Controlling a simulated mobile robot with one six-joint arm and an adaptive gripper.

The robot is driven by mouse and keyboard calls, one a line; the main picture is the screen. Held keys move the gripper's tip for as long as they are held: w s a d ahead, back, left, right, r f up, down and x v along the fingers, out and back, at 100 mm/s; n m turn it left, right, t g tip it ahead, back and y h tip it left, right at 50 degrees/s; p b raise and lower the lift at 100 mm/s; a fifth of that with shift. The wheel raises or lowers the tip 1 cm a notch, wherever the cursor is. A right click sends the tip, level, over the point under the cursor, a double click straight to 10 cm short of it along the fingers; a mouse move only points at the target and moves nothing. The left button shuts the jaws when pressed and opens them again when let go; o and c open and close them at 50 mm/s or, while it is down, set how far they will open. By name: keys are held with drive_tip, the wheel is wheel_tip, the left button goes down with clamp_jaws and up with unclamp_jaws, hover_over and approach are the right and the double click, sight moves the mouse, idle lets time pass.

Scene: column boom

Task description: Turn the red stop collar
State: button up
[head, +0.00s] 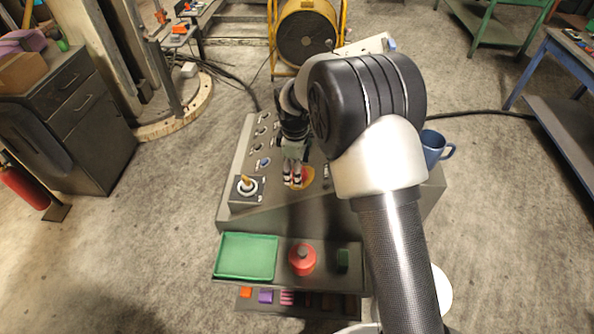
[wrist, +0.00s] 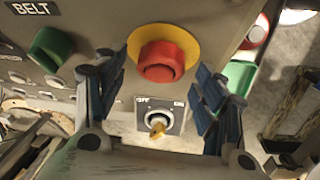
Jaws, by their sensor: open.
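The red stop collar (wrist: 160,61) is a round red ring with a red cap in its middle, set on a yellow disc (wrist: 191,42) on the grey console. In the head view a bit of red and yellow (head: 307,177) shows beside my fingers, and the rest is hidden. My gripper (wrist: 156,95) is open and empty in the wrist view, one blue-padded finger on each side of the picture below the collar. In the head view my gripper (head: 292,180) points down at the console. I cannot tell whether the fingers touch the panel.
A yellow OFF/ON rotary switch (wrist: 157,122) sits just below the collar. A green knob (wrist: 50,48) is at its left under the BELT label (wrist: 30,8). A green tray (head: 246,257) and red lidded pot (head: 302,259) stand in front; a blue mug (head: 433,149) is at right.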

drive_tip(key=shift+f, duration=0.65)
drive_tip(key=shift+c, duration=0.4)
drive_tip(key=c, duration=1)
